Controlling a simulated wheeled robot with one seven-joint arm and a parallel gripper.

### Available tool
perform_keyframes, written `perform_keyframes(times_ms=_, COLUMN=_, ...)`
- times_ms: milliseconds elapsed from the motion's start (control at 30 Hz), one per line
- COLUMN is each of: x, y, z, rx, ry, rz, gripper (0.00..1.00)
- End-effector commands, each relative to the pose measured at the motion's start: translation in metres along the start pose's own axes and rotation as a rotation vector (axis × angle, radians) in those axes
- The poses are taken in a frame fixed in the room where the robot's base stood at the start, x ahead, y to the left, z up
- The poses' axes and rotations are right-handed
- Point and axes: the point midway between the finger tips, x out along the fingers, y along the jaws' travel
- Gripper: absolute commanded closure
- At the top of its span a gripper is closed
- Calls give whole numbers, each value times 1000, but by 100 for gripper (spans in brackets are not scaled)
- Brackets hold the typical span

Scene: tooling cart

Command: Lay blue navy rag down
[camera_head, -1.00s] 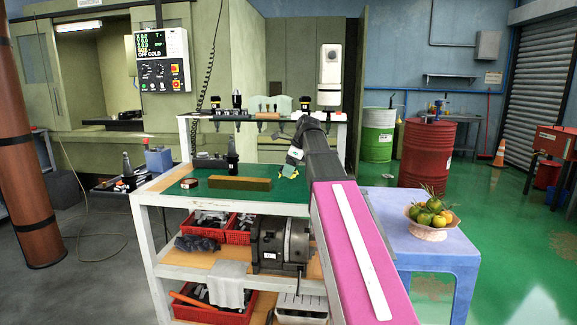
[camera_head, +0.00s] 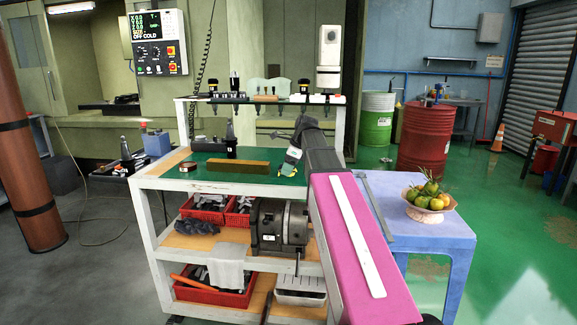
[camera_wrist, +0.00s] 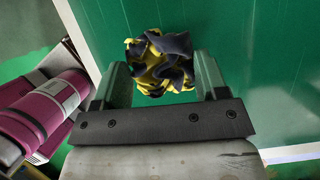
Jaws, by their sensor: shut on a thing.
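A crumpled navy and yellow rag (camera_wrist: 160,62) sits between the fingertips of my gripper (camera_wrist: 161,78) in the wrist view. The fingers close on it from both sides. Green mat surface fills the picture behind it. In the head view my gripper (camera_head: 292,158) is over the right end of the cart's green mat (camera_head: 230,187).
A long brass-coloured block (camera_head: 239,166) and a small dark box (camera_head: 188,167) lie on the mat. A black tool holder (camera_head: 230,140) stands behind them. A raised rack (camera_head: 262,100) holds several tool holders. The mat's front strip is clear. Another dark cloth (camera_head: 196,227) lies on the shelf below.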

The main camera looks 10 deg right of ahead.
Motion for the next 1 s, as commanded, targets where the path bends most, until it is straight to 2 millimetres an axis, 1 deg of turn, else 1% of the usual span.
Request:
perform_keyframes(times_ms=467, x=0, y=0, z=0, rx=0, ry=0, rz=0, gripper=59)
perform_keyframes(times_ms=1000, x=6, y=0, z=-3, rx=0, ry=0, rz=0, gripper=59)
